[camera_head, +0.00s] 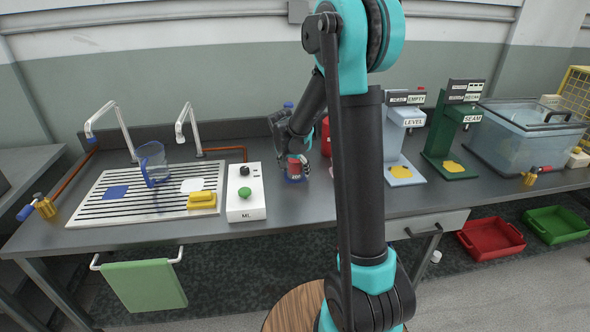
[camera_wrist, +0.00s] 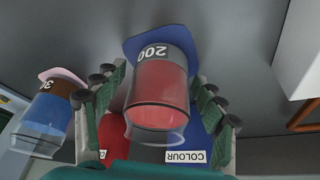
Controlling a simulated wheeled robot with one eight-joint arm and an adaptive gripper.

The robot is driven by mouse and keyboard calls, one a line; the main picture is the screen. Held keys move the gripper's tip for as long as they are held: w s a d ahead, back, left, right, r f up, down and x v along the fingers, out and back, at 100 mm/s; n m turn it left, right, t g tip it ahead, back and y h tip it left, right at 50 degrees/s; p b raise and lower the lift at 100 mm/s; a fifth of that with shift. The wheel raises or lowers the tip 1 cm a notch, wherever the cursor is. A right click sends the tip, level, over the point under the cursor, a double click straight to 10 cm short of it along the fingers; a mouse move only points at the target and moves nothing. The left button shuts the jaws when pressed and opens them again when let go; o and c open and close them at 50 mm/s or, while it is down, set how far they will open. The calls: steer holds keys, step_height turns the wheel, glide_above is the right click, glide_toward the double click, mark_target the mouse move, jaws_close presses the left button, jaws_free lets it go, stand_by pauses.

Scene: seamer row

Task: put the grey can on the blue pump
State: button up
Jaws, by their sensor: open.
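A clear can with red content and a grey band marked 200 (camera_wrist: 162,78) stands on the blue base of a unit labelled COLOUR (camera_wrist: 135,46) in the wrist view. This blue unit looks like the blue pump. My gripper (camera_wrist: 163,92) is open, with one finger on each side of the can, apart from it as far as I can tell. In the head view my gripper (camera_head: 297,150) is at the bench's middle, over the red can (camera_head: 295,166); my arm hides much of the blue unit.
A can with blue liquid and a brown band (camera_wrist: 45,122) stands close beside in the wrist view. A white box with a green button (camera_head: 246,195) is left of my gripper. The light-blue LEVEL unit (camera_head: 398,140) and green SEAM unit (camera_head: 452,130) stand right.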

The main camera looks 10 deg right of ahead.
steer(key=v, duration=1.2)
steer(key=s+d+f+n, duration=0.1)
steer(key=s, duration=0.3)
steer(key=s+d+f+n, duration=0.1)
steer(key=s+d+f, duration=0.1)
steer(key=s, duration=0.3)
steer(key=s+d+f+n+y, duration=0.1)
steer(key=s+d+f, duration=0.1)
steer(key=s, duration=0.2)
steer(key=shift+s, duration=0.15)
steer(key=s+d+f+n+y, duration=0.1)
steer(key=s+f+n, duration=0.2)
steer(key=s+f, duration=0.4)
steer(key=s, duration=0.6)
steer(key=shift+s+d+n+t, duration=0.2)
steer(key=shift+d+n+t, duration=0.1)
steer(key=shift+n, duration=0.1)
